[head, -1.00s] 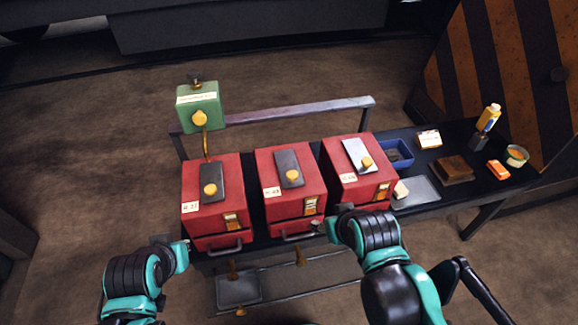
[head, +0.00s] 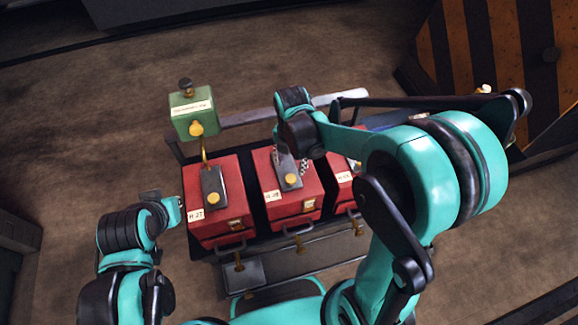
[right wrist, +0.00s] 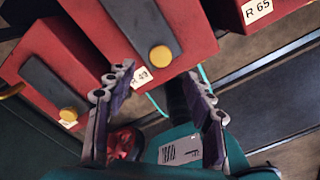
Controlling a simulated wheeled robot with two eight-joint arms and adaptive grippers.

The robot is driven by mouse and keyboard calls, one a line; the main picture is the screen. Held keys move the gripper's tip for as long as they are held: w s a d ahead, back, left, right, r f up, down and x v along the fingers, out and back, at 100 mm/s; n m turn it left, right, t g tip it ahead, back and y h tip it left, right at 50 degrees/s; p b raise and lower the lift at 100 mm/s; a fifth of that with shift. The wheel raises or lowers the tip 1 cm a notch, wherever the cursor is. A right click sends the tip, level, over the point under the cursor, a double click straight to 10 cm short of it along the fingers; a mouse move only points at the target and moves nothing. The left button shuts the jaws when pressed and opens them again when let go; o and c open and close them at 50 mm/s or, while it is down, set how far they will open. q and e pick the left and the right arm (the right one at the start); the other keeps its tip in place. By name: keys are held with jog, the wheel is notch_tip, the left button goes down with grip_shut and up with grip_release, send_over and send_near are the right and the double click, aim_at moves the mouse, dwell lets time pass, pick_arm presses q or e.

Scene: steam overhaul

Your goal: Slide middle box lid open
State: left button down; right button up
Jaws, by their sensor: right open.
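The middle red box (head: 306,205) stands between two like boxes. Its dark lid plate with a round yellow knob (head: 291,180) lies on top; the plate (right wrist: 136,25) and knob (right wrist: 160,58) also show in the right wrist view, above a label reading R 49. My right gripper (head: 290,164) is over the middle box, pointing down at the lid. In the right wrist view its fingers (right wrist: 158,78) are spread wide, with nothing between them; the knob appears in line with the gap. My left gripper (head: 178,210) is left of the left box, its jaws too small to judge.
The left red box (head: 218,225) and right red box (head: 340,200) stand close on either side. A green box (head: 192,115) on a post rises behind the left box, beside a rail (head: 245,117). My right arm hides most of the bench's right side.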

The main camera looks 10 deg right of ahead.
aim_at(291, 178)
notch_tip(291, 178, down, 8)
jog(key=shift+r+b, duration=0.25)
jog(key=shift+b, duration=0.95)
